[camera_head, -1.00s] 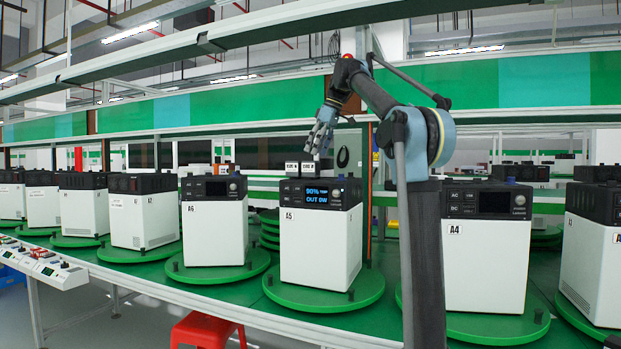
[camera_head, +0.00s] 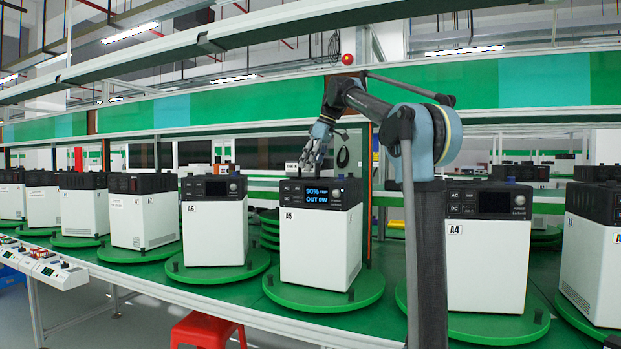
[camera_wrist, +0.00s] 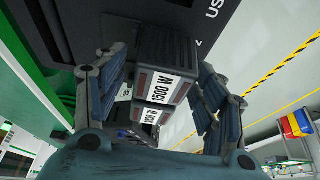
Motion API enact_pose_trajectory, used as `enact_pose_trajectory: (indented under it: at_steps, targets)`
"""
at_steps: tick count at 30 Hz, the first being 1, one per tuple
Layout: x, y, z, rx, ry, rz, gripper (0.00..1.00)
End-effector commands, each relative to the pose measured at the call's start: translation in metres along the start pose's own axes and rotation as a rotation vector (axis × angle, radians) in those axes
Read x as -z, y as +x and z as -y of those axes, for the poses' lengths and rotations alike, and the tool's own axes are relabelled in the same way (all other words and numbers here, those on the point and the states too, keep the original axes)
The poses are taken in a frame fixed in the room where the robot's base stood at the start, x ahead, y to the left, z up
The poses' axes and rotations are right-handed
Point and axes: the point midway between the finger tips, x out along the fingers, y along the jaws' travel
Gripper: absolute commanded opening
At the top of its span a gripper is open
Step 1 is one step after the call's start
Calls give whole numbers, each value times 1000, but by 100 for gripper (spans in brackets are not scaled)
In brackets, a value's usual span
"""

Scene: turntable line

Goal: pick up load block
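In the head view, my gripper (camera_head: 314,164) points down at the top of the white and black unit A5 (camera_head: 318,240), whose screen is lit. A small labelled block (camera_head: 291,167) shows there just left of the fingers; the fingers hide most of what is behind them. In the wrist view, a dark grey load block (camera_wrist: 165,70) with a white label, upside down and reading about 1500 W, lies between the spread fingers of my gripper (camera_wrist: 163,95). The fingers flank it and look open. A second labelled block (camera_wrist: 148,116) shows just below it; its label is hard to read.
Unit A6 (camera_head: 214,222) stands left of A5 and unit A4 (camera_head: 487,250) stands right, on green turntables. A long shelf rail (camera_head: 270,25) runs above. A red stool (camera_head: 207,331) stands in front of the line.

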Motion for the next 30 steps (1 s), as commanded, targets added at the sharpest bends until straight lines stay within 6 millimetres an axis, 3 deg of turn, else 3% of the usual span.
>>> enact_pose_trajectory:
  at_steps: [1,7,17,30]
  targets:
    - [0,0,0,0,0,0,46]
    - [0,0,0,0,0,0,3]
    - [2,-4,0,0,0,0,3]
    - [24,-58,-1,0,0,0,3]
